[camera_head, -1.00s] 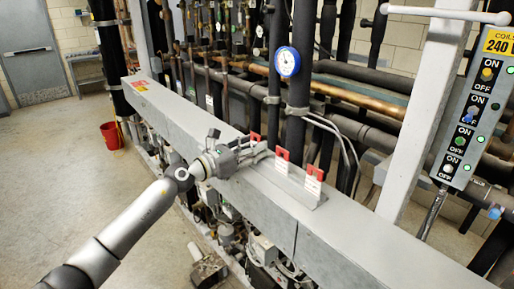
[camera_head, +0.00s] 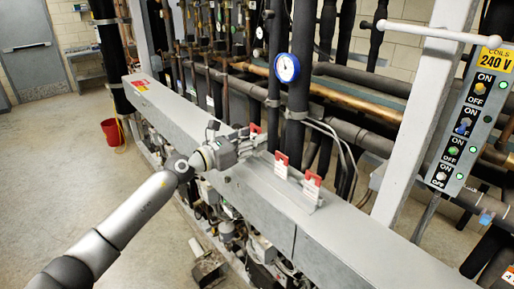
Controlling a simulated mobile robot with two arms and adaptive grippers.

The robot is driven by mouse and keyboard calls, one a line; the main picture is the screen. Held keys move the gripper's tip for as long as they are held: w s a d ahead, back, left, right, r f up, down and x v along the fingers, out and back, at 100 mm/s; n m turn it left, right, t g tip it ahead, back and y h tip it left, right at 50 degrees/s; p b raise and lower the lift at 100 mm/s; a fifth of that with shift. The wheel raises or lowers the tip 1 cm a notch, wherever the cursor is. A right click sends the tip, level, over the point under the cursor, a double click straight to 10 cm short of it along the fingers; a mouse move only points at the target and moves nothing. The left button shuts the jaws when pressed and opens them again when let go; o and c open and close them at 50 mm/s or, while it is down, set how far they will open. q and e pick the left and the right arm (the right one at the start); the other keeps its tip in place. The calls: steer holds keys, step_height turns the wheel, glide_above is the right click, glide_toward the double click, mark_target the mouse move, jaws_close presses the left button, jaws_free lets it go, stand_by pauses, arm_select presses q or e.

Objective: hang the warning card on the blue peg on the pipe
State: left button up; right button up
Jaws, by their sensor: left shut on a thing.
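Several red-and-white warning cards are at the grey beam. Two stand in a holder (camera_head: 296,186) on its top: one card (camera_head: 281,166) in the middle and one card (camera_head: 312,188) nearer. A third warning card (camera_head: 254,129) shows only its red top behind my left gripper (camera_head: 262,140). My left gripper is shut on this card, just above the beam; its fingers hide most of it. The blue peg (camera_head: 487,216) is at the far right, on a pipe below the switch panel. My right gripper is out of view.
The long grey beam (camera_head: 345,242) runs across the front. A round blue gauge (camera_head: 287,67) and dark upright pipes stand behind the cards. A white post (camera_head: 418,130) and a switch panel (camera_head: 471,120) stand between the cards and the peg side.

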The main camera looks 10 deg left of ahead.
arm_select(q)
steer(key=shift+r+p, duration=0.3)
steer(key=shift+r, duration=0.25)
steer(key=shift+a, duration=0.1)
steer(key=shift+s+r, duration=0.1)
steer(key=shift+s, duration=0.05)
steer(key=s+a+r+p, duration=0.1)
steer(key=s, duration=0.1)
steer(key=s+a+r+p, duration=0.1)
steer(key=a+p, duration=0.1)
steer(key=shift+s+r, duration=0.35)
stand_by(1.3)
